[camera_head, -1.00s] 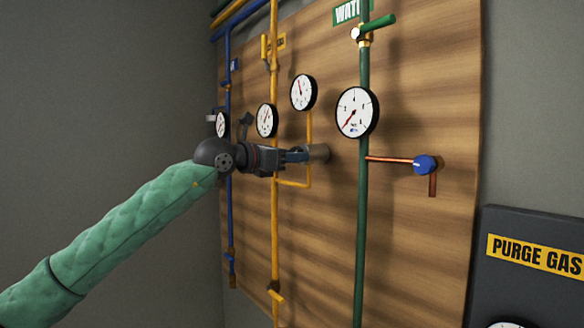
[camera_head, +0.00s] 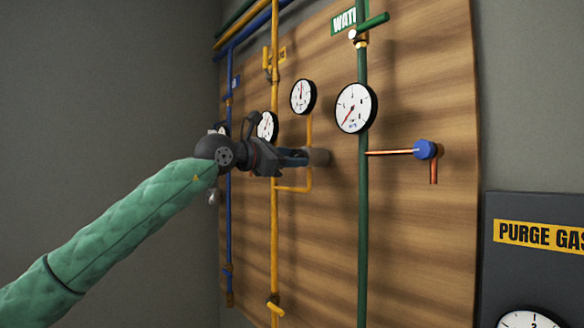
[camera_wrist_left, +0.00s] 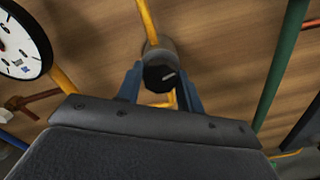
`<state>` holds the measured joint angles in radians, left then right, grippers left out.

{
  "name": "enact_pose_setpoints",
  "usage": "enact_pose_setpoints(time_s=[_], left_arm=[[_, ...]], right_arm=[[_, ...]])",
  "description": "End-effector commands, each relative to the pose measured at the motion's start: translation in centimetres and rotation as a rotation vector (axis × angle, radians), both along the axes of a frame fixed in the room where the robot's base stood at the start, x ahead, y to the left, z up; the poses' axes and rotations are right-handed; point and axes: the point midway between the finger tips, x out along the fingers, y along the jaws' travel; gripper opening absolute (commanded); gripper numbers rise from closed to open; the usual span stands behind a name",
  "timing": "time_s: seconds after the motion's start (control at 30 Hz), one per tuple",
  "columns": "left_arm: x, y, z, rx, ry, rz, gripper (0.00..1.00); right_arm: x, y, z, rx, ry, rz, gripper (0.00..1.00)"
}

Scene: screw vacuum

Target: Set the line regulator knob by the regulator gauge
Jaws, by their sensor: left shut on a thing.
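My left gripper (camera_head: 300,157) is shut on the line regulator knob (camera_wrist_left: 158,77), which is dark with a pale mark on its face. Its blue fingers stand on both sides of the knob in the left wrist view. The grey regulator body (camera_head: 319,157) sits on the yellow line just beyond the fingertips. The regulator gauge (camera_head: 303,97) stands above it on a yellow branch pipe; its red needle points roughly straight up. The exact reading is too small to tell. My right gripper is not in view.
Another gauge (camera_head: 267,126) is on the yellow line, partly behind my gripper. A large gauge (camera_head: 356,108) is on the green water pipe (camera_head: 363,210), right of the regulator. A blue valve handle (camera_head: 425,150) and a purge gas panel (camera_head: 540,265) are farther right.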

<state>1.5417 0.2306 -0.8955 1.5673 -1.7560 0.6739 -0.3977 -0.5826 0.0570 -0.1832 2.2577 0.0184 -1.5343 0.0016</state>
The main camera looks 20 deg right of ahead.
Motion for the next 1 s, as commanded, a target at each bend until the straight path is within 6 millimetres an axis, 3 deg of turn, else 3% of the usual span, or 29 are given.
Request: enact_pose_setpoints(time_s=[0.1, 0.43, 0.77, 1.0], left_arm=[[0.0, 0.0, 0.0, 0.012, -0.040, 0.001, 0.14], [0.0, 0.0, 0.0, 0.043, -0.126, 0.001, 0.14], [0.0, 0.0, -0.1, 0.080, -0.229, 0.001, 0.14], [0.0, 0.0, -0.2, 0.144, -0.404, 0.001, 0.14]], right_arm=[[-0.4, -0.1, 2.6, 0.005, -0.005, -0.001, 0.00], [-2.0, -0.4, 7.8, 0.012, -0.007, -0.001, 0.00], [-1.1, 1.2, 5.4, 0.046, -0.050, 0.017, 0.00], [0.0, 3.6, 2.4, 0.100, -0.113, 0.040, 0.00]])
